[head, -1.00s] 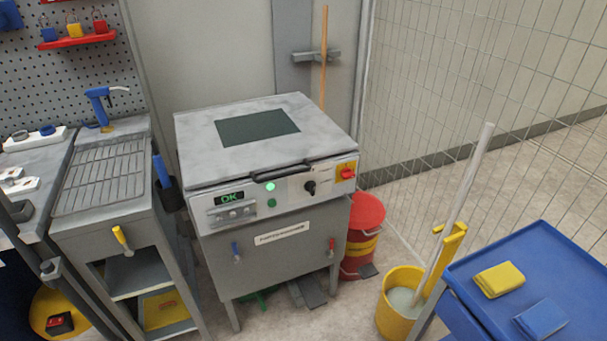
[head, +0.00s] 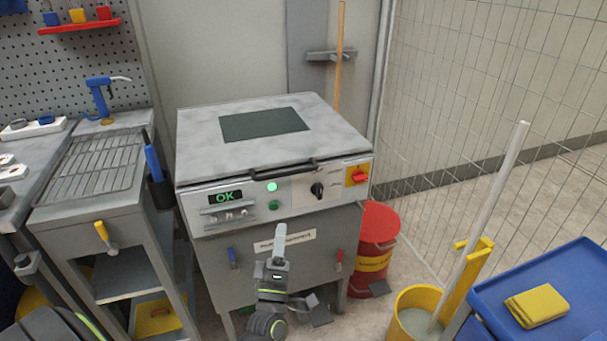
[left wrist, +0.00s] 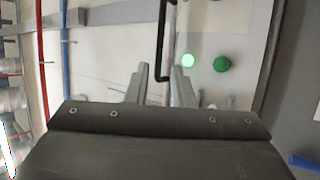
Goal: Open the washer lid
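The washer (head: 217,255) stands in the middle of the head view with its flat grey lid (head: 200,140) down. A dark panel (head: 263,124) is set in the lid. The black bar handle (head: 285,169) runs along the lid's front edge; it also shows in the left wrist view (left wrist: 161,38). My left gripper (head: 281,229) is in front of the washer, below the handle and apart from it in the head view. In the left wrist view its two fingers (left wrist: 161,82) are apart, with the handle's end showing between them. My right gripper is not in view.
The control panel has a lit OK display (head: 225,196), a black knob (head: 317,190) and a red switch (head: 358,176). A grated sink bench (head: 75,215) stands left. A red bin (head: 377,225), yellow mop bucket (head: 402,322) and blue cart (head: 550,275) stand right.

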